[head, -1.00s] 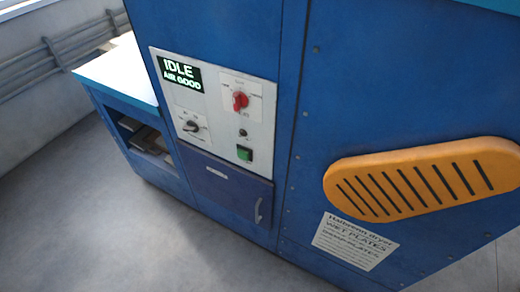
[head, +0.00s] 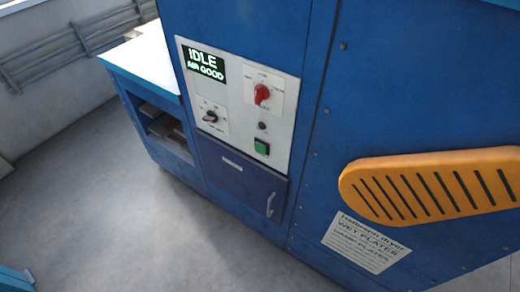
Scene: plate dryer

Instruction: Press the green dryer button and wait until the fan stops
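The dark display (head: 205,65) at the panel's upper left reads "IDLE" and "AIR GOOD" in green. A red rotary knob (head: 262,94) sits above the button, and a black rotary knob (head: 210,116) is to its left. The fan itself is not visible. Neither of my grippers is in view.
An orange slotted plate (head: 440,186) is on the dryer's right face, with a printed label (head: 365,242) below. A drawer or door with a handle (head: 271,204) lies under the panel. A blue shelf unit with a light top (head: 148,66) stands left. The grey floor (head: 110,215) is open.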

